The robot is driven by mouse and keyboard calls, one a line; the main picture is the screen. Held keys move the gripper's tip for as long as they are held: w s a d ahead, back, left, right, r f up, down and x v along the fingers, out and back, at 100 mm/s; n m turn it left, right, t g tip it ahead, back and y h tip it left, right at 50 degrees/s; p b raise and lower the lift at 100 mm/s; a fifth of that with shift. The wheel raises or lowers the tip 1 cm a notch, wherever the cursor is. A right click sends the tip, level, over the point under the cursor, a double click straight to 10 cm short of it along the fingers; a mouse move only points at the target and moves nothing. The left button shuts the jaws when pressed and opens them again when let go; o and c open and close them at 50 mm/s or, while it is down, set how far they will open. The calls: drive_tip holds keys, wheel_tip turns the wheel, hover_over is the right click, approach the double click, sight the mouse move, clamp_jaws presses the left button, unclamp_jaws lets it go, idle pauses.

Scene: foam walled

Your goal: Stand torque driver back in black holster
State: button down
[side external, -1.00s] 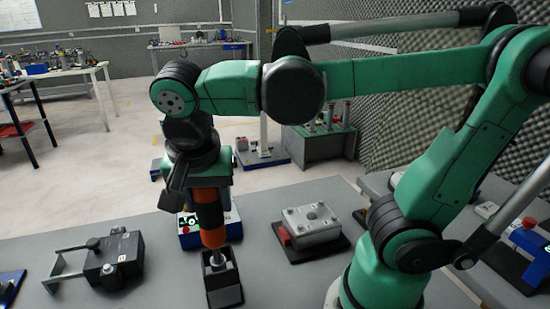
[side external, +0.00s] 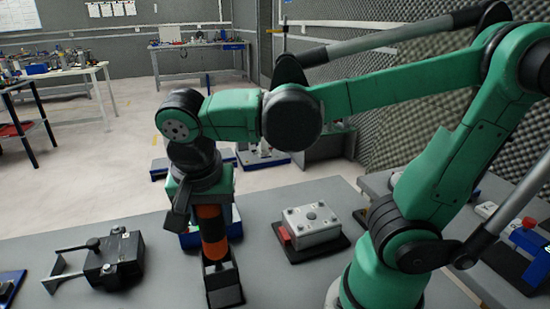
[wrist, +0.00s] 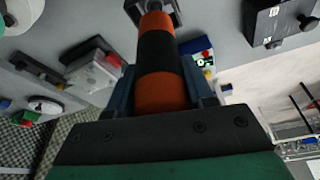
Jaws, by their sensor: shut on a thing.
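The torque driver (side external: 212,236), with orange and black bands, stands roughly upright in the side view. My gripper (side external: 208,207) is shut on its upper part. The black holster (side external: 225,290) sits on the grey bench right below. The driver's lower end is down at the holster's top opening, and its metal tip is hidden there. In the wrist view the driver (wrist: 158,90) runs between my gripper's two fingers (wrist: 160,95) toward the holster (wrist: 172,12) at the top edge. How deep the tip sits inside cannot be told.
A grey metal block on a black base (side external: 313,226) with a red part stands to the right. A black clamp fixture (side external: 113,262) lies to the left. A blue-based device (side external: 190,239) is partly hidden close behind the driver. Bare bench lies between them.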

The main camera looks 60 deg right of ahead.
sight(214, 232)
drive_tip(key=shift+f, duration=1.75)
drive_tip(key=shift+c, duration=1.3)
unclamp_jaws()
drive_tip(key=shift+v, duration=2.8)
drive_tip(key=shift+f, duration=0.1)
drive_tip(key=shift+x, duration=2.35)
drive_tip(key=shift+d+r, duration=0.1)
drive_tip(key=shift+r, duration=0.35)
